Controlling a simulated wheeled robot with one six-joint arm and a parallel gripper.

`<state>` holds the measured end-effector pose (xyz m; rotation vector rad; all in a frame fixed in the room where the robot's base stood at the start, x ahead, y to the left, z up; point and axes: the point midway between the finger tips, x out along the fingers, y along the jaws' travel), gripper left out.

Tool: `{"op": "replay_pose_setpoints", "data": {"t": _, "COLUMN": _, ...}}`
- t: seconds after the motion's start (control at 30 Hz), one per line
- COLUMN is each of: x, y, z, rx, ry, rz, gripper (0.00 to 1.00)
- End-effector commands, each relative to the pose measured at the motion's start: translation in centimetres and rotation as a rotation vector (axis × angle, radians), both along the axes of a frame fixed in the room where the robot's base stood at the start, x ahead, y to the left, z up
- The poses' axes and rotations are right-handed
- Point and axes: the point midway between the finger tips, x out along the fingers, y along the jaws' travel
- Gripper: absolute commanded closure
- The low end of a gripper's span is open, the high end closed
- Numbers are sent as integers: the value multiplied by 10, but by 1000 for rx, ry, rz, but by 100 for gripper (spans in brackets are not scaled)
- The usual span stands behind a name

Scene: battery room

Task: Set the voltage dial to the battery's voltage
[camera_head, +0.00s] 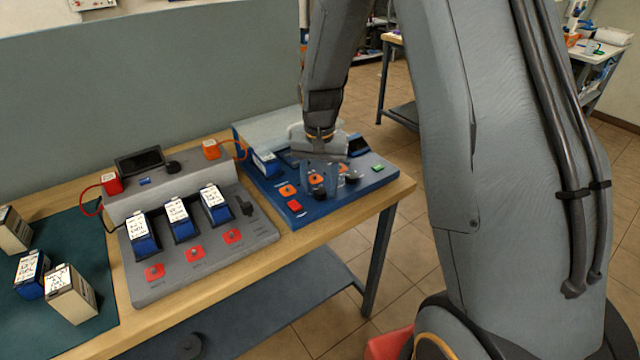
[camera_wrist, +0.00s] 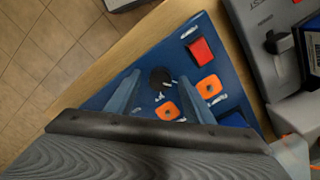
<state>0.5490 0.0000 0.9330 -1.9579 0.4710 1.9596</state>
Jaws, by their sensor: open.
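The blue panel (camera_head: 273,193) at the table's right end carries black dials; one black dial (camera_head: 321,195) is at its front and another (camera_head: 352,176) is to the right. I cannot tell from the markings which is the voltage dial. A blue battery with a white label (camera_head: 266,163) sits at the panel's left rear; its label is too small to read. My gripper (camera_head: 321,186) is open and points down over the panel. In the wrist view a black dial (camera_wrist: 160,78) shows between the two spread fingers, with no clear contact.
Next to the black dial are orange square parts (camera_wrist: 167,111) and a red button (camera_wrist: 200,51). A green button (camera_head: 378,168) is at the panel's right. A grey charger (camera_head: 205,262) with several batteries stands left. More batteries are on a dark green mat (camera_head: 85,250).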

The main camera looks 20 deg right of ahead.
Motion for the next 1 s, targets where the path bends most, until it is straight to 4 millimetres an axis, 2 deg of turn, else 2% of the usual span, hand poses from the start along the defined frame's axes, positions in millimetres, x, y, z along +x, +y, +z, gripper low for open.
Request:
{"op": "replay_pose_setpoints", "data": {"t": 0.23, "x": 0, "y": 0, "z": -1, "rx": 0, "ry": -1, "rz": 0, "gripper": 52}}
{"op": "replay_pose_setpoints", "data": {"t": 0.4, "x": 0, "y": 0, "z": -1, "rx": 0, "ry": -1, "rz": 0, "gripper": 81}}
{"op": "replay_pose_setpoints", "data": {"t": 0.5, "x": 0, "y": 0, "z": 0, "rx": 0, "ry": -1, "rz": 0, "gripper": 94}}
{"op": "replay_pose_setpoints", "data": {"t": 0.77, "x": 0, "y": 0, "z": 0, "rx": 0, "ry": -1, "rz": -28, "gripper": 94}}
{"op": "replay_pose_setpoints", "data": {"t": 1.0, "x": 0, "y": 0, "z": 0, "rx": -1, "ry": -1, "rz": -153, "gripper": 94}}
